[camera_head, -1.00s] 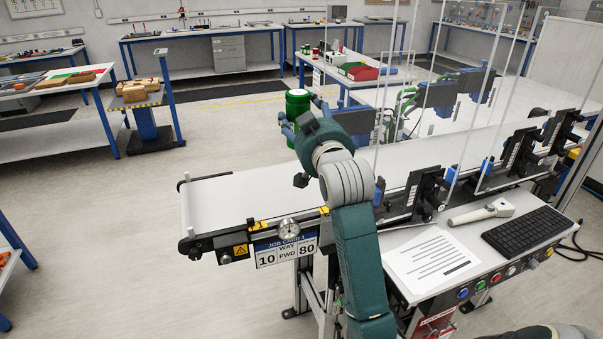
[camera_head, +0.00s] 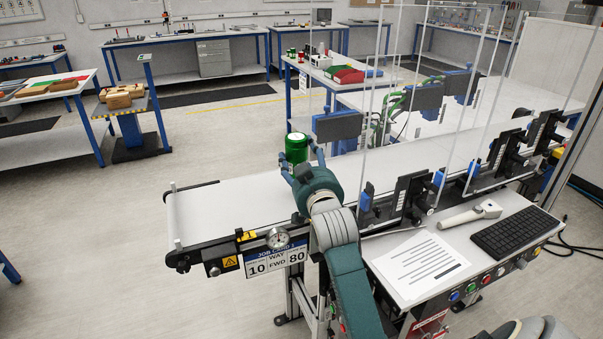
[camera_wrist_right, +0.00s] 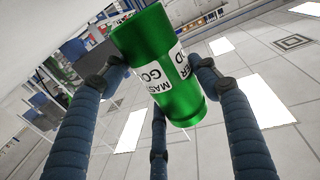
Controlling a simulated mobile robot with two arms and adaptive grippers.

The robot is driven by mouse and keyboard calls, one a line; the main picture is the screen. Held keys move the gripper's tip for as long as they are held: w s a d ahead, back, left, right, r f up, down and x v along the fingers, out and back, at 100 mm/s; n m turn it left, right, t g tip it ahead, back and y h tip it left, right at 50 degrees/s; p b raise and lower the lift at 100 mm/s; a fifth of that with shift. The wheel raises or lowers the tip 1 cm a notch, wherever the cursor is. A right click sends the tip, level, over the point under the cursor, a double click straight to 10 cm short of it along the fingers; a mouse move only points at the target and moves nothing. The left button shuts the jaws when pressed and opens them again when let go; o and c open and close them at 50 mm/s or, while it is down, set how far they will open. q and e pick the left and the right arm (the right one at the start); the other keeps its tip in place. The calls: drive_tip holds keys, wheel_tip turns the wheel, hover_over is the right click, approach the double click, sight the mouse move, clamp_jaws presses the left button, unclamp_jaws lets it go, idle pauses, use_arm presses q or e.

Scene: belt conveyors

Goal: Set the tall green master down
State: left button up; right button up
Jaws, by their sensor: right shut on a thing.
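The tall green master (camera_head: 296,148) is a green cylinder with a white label, seen near the far edge of the belt (camera_head: 225,205). My right gripper (camera_head: 302,167) is shut on it, and my wrist hides the lower part in the head view. In the right wrist view the green master (camera_wrist_right: 150,45) sits between the blue fingers of the right gripper (camera_wrist_right: 160,75), its label partly readable. I cannot tell whether its base touches the belt. My left gripper is not in view.
Clear upright panels and black sensor brackets (camera_head: 409,196) stand along the belt to the right. A side shelf holds a paper sheet (camera_head: 417,262), a scanner (camera_head: 470,214) and a keyboard (camera_head: 516,230). The belt's left end is bare.

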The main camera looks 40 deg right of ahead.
wheel_tip(320, 180, down, 4)
drive_tip(key=shift+r, duration=0.1)
drive_tip(key=shift+f, duration=0.3)
drive_tip(key=shift+f, duration=0.15)
drive_tip(key=o, duration=1.6)
drive_tip(key=shift+c, duration=0.2)
drive_tip(key=b+v, duration=0.2)
drive_tip(key=v, duration=1)
